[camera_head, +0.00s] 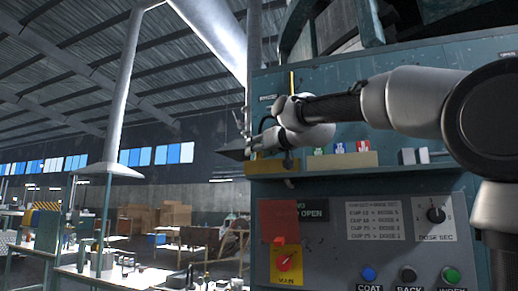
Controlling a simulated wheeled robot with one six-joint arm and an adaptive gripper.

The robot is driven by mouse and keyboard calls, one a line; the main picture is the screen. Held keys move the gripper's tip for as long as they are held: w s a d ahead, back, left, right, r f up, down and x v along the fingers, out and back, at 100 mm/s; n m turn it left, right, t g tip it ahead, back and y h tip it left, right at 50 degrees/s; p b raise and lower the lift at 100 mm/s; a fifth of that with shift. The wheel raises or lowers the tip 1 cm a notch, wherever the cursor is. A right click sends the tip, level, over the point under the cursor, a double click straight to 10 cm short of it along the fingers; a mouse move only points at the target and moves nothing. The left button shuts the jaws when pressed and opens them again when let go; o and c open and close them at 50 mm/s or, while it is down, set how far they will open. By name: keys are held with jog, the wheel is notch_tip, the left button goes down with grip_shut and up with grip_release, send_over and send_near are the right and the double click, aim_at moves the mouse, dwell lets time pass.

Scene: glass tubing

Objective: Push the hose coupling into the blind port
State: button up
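My arm reaches in from the right across the front of a teal machine (400,85). My gripper (286,160) is small and dark at the arm's far end, near the machine's left edge and in front of its shelf. Its fingers are too small and dark to tell whether they are open or shut, or whether they hold anything. I cannot make out the hose coupling or the blind port in this view.
A shelf (415,182) on the machine carries small colored boxes (340,147) and a yellowish bin (265,167). Below is a control panel (325,250) with a red switch (286,260), a dose dial (436,214) and push buttons (369,274). Cluttered workbenches (130,275) stand far left.

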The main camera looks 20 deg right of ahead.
jog(key=v, duration=1.2)
dwell(0.4)
